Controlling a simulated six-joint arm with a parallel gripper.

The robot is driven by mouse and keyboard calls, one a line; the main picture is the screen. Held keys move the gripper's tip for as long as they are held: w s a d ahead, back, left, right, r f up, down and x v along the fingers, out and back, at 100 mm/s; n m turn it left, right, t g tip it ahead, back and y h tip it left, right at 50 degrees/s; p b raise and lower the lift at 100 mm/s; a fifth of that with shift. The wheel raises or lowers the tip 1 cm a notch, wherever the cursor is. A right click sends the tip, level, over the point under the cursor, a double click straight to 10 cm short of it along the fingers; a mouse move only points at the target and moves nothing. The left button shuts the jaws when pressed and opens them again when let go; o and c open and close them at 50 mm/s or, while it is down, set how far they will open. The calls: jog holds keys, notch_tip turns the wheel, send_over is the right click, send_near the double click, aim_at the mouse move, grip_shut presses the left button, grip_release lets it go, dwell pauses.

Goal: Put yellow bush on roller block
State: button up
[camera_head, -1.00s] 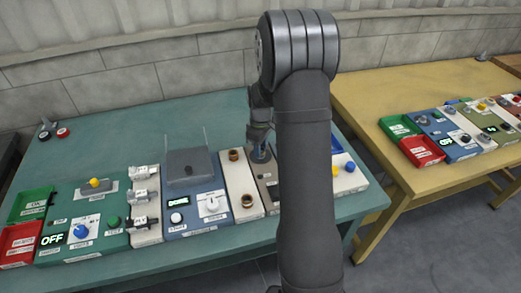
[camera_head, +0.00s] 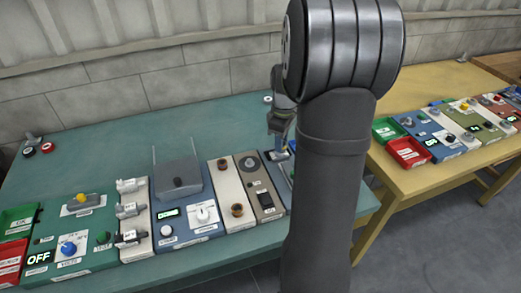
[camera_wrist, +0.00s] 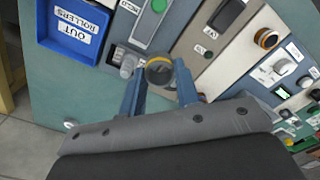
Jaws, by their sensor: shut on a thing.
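My gripper (camera_wrist: 160,82) has two blue fingers, shut on a dark round piece with a yellow rim, which I take for the yellow bush (camera_wrist: 158,70). In the head view my gripper (camera_head: 279,150) is at the right part of the green table, just right of the grey-brown panel (camera_head: 266,207). The bush is hidden there. In the wrist view a panel with a pale grey knob (camera_wrist: 128,66) lies beside the held piece. I cannot tell for sure which piece is the roller block; my arm hides the right end of the row in the head view.
A blue tray marked "OUT ROLLERS" (camera_wrist: 99,21) is near the gripper. A white panel with two brown rings (camera_head: 230,189) and a blue panel with a clear guard (camera_head: 192,222) stand to the left. The green table's back area (camera_head: 110,125) is mostly clear.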

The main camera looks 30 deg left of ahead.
jog(key=s+a, duration=0.1)
jog(key=s, duration=0.9)
send_over(229, 188)
jog(key=f, duration=0.6)
jog(key=shift+w+d+f, duration=0.1)
jog(key=shift+d+f, duration=0.15)
jog(key=shift+a+f, duration=0.3)
jog(key=shift+f, duration=1.9)
jog(key=shift+f, duration=0.15)
jog(key=o, duration=1)
